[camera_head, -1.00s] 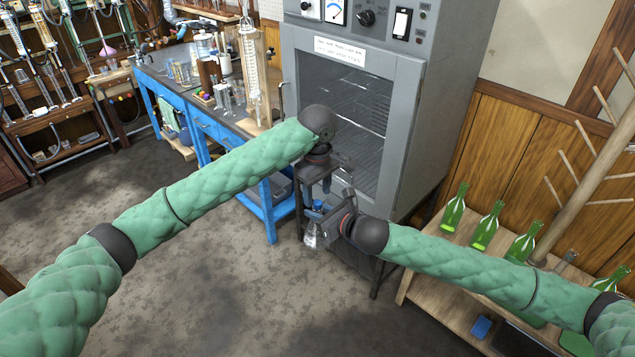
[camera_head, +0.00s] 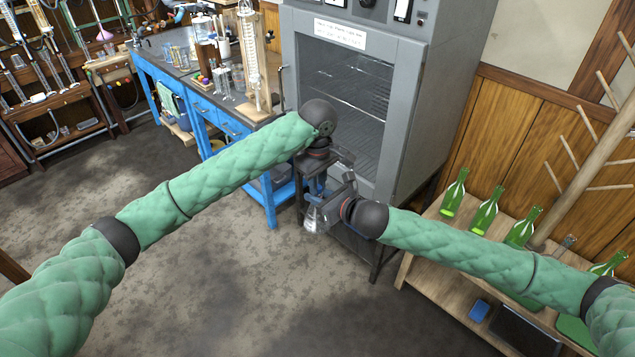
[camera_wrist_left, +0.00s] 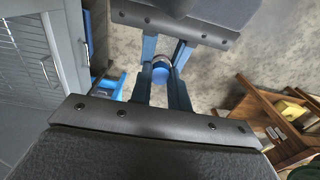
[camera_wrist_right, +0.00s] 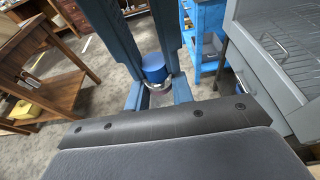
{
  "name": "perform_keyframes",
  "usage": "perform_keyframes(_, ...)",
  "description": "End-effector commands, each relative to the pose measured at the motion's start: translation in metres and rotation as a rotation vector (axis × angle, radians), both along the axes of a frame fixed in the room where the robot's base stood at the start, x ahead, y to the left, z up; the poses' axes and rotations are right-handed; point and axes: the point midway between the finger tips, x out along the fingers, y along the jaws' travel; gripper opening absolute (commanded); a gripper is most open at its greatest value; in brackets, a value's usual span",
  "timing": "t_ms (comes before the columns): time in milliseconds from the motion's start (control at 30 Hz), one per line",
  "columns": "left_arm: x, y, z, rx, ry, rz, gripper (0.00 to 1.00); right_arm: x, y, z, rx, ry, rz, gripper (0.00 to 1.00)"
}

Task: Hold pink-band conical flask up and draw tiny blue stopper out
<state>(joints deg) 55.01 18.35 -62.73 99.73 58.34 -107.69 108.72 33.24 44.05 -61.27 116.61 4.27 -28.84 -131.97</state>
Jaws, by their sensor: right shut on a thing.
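The clear conical flask (camera_head: 312,219) hangs in the air in front of the grey oven, neck up. My right gripper (camera_wrist_right: 157,94) is shut on its neck. The tiny blue stopper (camera_wrist_right: 153,67) sits at the top of the neck; it also shows in the left wrist view (camera_wrist_left: 160,75). My left gripper (camera_wrist_left: 160,80) has its two fingers on either side of the stopper, with what looks like a small gap, and seems open. In the head view the hands hide the stopper and neck. I cannot clearly make out the pink band.
The grey oven (camera_head: 432,90) stands close behind both hands. A blue bench (camera_head: 207,140) with glassware is at the left. A low wooden table (camera_head: 428,243) with green bottles (camera_head: 485,210) is at the right. The floor in front is clear.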

Motion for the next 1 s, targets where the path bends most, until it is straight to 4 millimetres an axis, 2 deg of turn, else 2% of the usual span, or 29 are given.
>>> perform_keyframes(367,0.0,0.0,0.004,0.0,0.0,0.0,0.0,0.0,0.0,0.0,0.001,-0.001,0.0,0.0)
perform_keyframes(1000,0.0,-0.001,0.034,-0.001,-0.001,-0.001,0.0,0.0,0.0,0.0,0.0,0.0,0.0,0.0)
